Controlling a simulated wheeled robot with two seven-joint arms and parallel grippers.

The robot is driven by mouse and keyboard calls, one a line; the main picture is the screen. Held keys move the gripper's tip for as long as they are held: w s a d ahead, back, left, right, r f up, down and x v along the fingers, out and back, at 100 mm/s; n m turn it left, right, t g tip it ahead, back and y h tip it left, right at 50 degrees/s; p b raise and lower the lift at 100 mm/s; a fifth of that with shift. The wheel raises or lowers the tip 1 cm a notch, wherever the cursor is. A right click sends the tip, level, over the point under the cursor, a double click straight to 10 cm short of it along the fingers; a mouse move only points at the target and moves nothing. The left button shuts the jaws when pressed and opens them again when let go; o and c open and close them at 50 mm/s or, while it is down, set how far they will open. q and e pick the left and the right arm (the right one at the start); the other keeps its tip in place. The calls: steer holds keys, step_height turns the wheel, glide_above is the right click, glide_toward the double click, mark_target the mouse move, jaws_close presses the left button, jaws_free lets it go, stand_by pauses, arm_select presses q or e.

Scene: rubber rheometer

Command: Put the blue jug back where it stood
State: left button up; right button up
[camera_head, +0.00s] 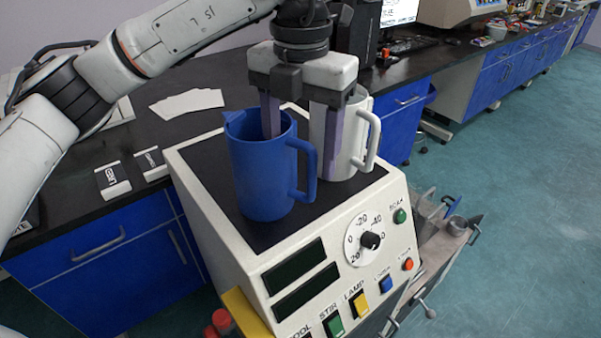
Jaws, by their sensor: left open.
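The blue jug (262,178) stands upright on the black top of the white machine (228,226), its handle to the right. A white jug (350,140) stands just behind and to the right of it on the same top, partly hidden by my gripper. My left gripper (302,150) points down over the two jugs with its fingers apart. One finger dips into the mouth of the blue jug, and the other is outside it, in front of the white jug. I cannot tell whether either finger touches a jug. My right gripper is not in view.
The machine's sloped front has a dial (370,240), coloured buttons and two dark displays. A black bench (75,170) with paper sheets (187,103) and small boxes (112,179) lies to the left. A monitor stands behind. Open floor is at the right.

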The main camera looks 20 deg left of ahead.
arm_select(q)
step_height(320, 180, up, 6)
steer(key=shift+f+p, duration=0.15)
steer(key=shift+p, duration=0.15)
stand_by(1.2)
